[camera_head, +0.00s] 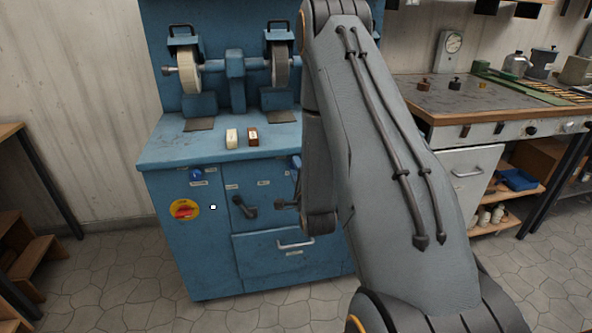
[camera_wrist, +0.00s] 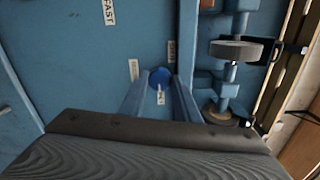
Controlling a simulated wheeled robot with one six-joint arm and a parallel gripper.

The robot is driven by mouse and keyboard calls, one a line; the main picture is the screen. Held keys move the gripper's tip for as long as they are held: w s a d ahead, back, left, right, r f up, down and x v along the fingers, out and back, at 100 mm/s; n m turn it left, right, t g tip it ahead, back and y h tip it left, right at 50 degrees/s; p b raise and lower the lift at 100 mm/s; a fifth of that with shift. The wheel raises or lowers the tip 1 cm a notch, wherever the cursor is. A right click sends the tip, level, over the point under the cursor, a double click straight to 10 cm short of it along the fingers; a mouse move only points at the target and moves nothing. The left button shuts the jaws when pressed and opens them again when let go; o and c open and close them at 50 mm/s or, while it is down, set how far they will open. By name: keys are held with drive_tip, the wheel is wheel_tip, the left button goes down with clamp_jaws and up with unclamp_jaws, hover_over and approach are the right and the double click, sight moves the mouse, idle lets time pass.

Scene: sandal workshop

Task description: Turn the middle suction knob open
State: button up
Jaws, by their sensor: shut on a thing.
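A round blue knob (camera_wrist: 160,77) sits on a blue panel in the wrist view, with a small white label over its lower part. My gripper (camera_wrist: 159,86) has one finger on each side of the knob and is shut on it. In the head view my arm hides the gripper and this knob. I cannot tell from the views whether this is the middle knob. White labels lie around it, one reading FAST (camera_wrist: 109,12) and one that seems to read SHUT (camera_wrist: 171,51).
The blue machine cabinet (camera_head: 207,265) carries a blue knob (camera_head: 196,174), a red and yellow switch (camera_head: 184,209), a dark lever (camera_head: 244,207) and a drawer handle (camera_head: 296,245). Two grinding wheels stand above it. A workbench (camera_head: 455,97) stands at right. Floor in front is clear.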

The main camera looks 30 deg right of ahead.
drive_tip(key=o, duration=1.1)
drive_tip(key=shift+c, duration=0.2)
drive_tip(key=shift+s, duration=0.1)
drive_tip(key=v, duration=0.7)
drive_tip(key=shift+s+b, duration=0.35)
drive_tip(key=shift+b, duration=0.05)
